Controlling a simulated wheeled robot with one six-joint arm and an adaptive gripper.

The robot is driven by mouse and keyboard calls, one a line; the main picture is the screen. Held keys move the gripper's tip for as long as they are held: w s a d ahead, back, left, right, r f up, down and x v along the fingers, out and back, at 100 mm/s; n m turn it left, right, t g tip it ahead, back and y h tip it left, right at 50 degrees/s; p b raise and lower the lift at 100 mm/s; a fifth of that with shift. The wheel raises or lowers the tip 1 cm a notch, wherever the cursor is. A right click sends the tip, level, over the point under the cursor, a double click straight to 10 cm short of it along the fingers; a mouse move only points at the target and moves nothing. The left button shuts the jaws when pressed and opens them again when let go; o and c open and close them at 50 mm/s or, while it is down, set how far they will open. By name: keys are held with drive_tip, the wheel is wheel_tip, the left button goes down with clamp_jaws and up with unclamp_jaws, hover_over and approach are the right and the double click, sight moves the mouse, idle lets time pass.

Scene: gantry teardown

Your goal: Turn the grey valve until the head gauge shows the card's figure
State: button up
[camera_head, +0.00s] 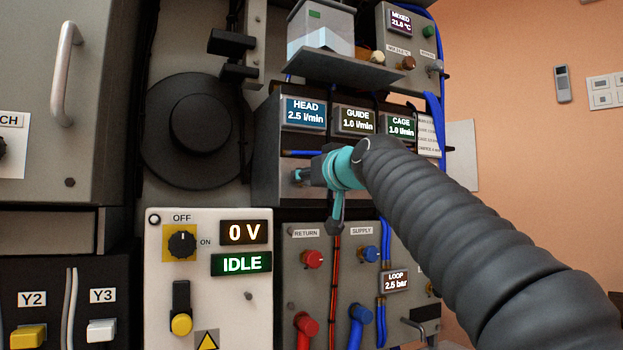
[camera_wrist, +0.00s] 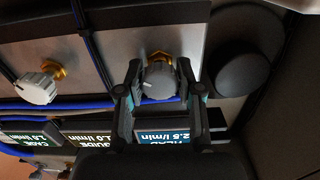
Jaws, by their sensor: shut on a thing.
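The grey valve (camera_wrist: 158,81) is a knob on a brass stem, seen in the wrist view with a light pointer mark on it. My gripper (camera_wrist: 159,74) has a finger on either side of the knob and is shut on it. In the head view my gripper (camera_head: 307,176) reaches the panel under the head gauge and mostly hides the valve. The head gauge (camera_head: 304,114) is blue and reads 2.5 l/min. The card (camera_head: 428,137) is a white sheet right of the cage gauge; its print is too small to read surely.
A second pale grey knob (camera_wrist: 38,86) sits left in the wrist view, with blue hoses along the panel. Below are red (camera_head: 313,259) and blue (camera_head: 370,254) knobs. A shelf (camera_head: 345,69) juts out above.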

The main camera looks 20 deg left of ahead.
drive_tip(key=shift+s+r, duration=0.1)
drive_tip(key=shift+r, duration=0.05)
drive_tip(key=o, duration=1.2)
drive_tip(key=shift+a, duration=0.15)
drive_tip(key=shift+c, duration=0.2)
drive_tip(key=v, duration=1.2)
